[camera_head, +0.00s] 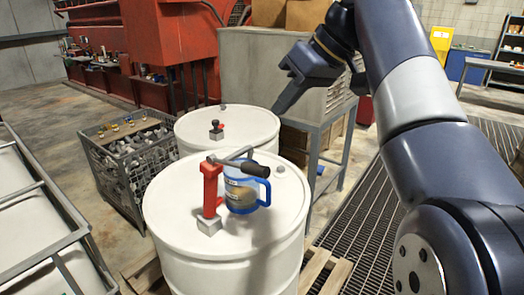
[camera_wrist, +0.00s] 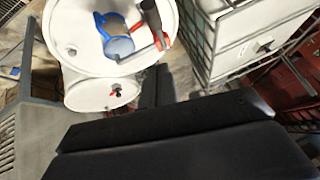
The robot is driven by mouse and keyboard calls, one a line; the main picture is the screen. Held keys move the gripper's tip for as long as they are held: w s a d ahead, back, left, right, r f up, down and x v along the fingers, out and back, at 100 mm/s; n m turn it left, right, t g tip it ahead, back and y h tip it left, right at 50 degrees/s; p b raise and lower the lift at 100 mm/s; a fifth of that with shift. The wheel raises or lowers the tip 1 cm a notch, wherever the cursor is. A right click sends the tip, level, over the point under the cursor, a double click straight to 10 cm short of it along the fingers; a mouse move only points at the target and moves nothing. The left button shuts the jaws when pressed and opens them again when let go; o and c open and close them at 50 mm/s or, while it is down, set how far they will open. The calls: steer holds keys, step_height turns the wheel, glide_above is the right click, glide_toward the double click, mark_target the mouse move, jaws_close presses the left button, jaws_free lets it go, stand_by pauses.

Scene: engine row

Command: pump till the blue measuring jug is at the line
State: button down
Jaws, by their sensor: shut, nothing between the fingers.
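The blue measuring jug (camera_head: 243,192) stands on the near white drum (camera_head: 170,215), with brownish liquid in its lower part. The line on it is too small to make out. A red hand pump (camera_head: 211,188) stands on the drum just left of the jug, its grey lever with a black grip (camera_head: 256,170) reaching over the jug. The jug (camera_wrist: 118,46) and the black grip (camera_wrist: 150,14) also show in the wrist view. My gripper (camera_head: 282,106) is shut and empty, in the air behind and above the drum, apart from the lever and jug.
A second white drum (camera_head: 255,128) with a small red-and-black fitting (camera_head: 216,128) stands behind. A wire crate of bottles (camera_head: 138,165) is at left. A grey metal cabinet (camera_head: 250,62) stands behind my gripper. Floor grating (camera_head: 375,220) lies at right.

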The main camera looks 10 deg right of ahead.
mark_target(266, 167)
steer(key=x, duration=0.9)
steer(key=shift+s+d+f, duration=0.25)
steer(key=shift+s+f, duration=0.1)
steer(key=shift+f, duration=0.15)
steer(key=shift+s+f, duration=0.15)
steer(key=shift+f, duration=0.35)
steer(key=shift+s+f, duration=0.2)
steer(key=shift+f, duration=0.35)
steer(key=shift+f, duration=0.1)
steer(key=f+b, duration=0.1)
steer(key=b, duration=0.1)
steer(key=f+b, duration=0.1)
steer(key=b, duration=0.1)
steer(key=f+t+y+b, duration=0.1)
steer(key=b, duration=0.1)
steer(key=shift+s+d+f, duration=0.1)
steer(key=shift+s+d, duration=0.3)
step_height(266, 167, down, 7)
steer(key=t+y+b, duration=0.2)
steer(key=b, duration=0.9)
steer(key=shift+s+d, duration=0.15)
steer(key=shift+s, duration=0.05)
steer(key=shift+f, duration=0.1)
